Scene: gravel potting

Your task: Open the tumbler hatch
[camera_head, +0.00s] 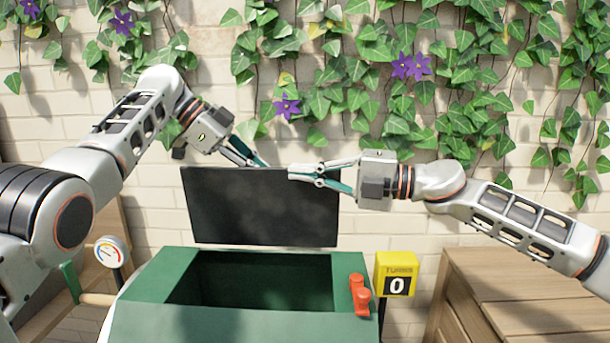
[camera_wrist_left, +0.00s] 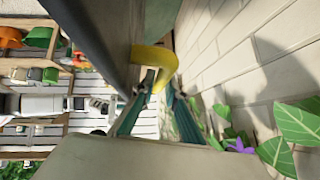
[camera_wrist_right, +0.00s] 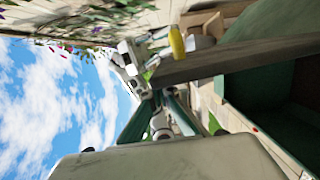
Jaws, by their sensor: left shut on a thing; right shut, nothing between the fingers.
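The tumbler hatch (camera_head: 262,215) is a dark, flat panel standing upright above the green tumbler (camera_head: 130,285); the opening below it is uncovered. A yellow handle (camera_wrist_left: 154,57) on the hatch lies at the fingertips of my left gripper (camera_wrist_left: 155,88), which is shut on it. The handle (camera_wrist_right: 177,42) also shows in the right wrist view; the hatch hides it in the head view. My left gripper (camera_head: 262,162) is at the hatch's top edge. My right gripper (camera_head: 292,172) is shut and empty, at the top edge right of the left one.
A red handle (camera_head: 360,294) sits on the tumbler's right side. Beside it a yellow turn counter (camera_head: 396,275) reads 0. A round gauge (camera_head: 110,252) stands at left and a wooden bench (camera_head: 530,290) at right. An ivy-covered brick wall (camera_head: 400,225) is close behind.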

